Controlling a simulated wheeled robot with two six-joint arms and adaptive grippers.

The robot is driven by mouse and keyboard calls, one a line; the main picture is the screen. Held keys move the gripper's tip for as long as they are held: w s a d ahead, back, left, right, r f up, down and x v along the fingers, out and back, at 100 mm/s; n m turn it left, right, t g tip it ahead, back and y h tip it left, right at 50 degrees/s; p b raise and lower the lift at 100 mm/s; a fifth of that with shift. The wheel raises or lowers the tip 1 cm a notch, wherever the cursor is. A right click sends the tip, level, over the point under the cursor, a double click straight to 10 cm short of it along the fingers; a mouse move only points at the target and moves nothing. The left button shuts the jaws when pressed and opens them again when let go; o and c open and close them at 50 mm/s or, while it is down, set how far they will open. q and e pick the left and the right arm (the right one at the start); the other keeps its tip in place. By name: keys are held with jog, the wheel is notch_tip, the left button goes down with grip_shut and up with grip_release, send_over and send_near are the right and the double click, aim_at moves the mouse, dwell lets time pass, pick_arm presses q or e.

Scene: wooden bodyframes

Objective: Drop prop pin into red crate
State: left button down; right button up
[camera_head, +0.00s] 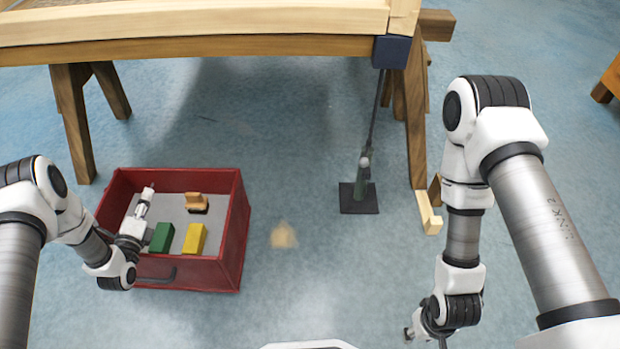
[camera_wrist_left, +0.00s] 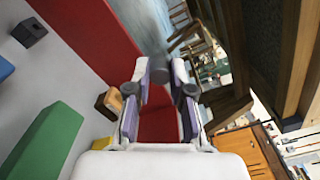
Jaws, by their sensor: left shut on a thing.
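The red crate (camera_head: 232,230) stands on the floor at the lower left. My left gripper (camera_head: 146,196) is over the inside of the crate, near its left side. In the left wrist view my left gripper (camera_wrist_left: 160,82) is shut on a small dark grey piece, the prop pin (camera_wrist_left: 159,66), at its fingertips. The fingers hide part of the pin, and it is too small to make out in the head view. My right gripper (camera_head: 427,330) is at the bottom right, away from the crate, and its fingers are not clear.
In the crate lie a green block (camera_head: 161,237), a yellow block (camera_head: 194,239) and a wooden piece (camera_head: 196,203). The wooden frame (camera_head: 200,45) on trestles spans the back. A prop stand (camera_head: 359,197) stands under its right corner.

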pick_arm(q)
jog(key=shift+r, duration=0.1)
jog(key=c, duration=0.9)
grip_release()
jog(key=shift+c, duration=0.2)
jog(key=s, duration=1.2)
jog(key=shift+a, duration=0.45)
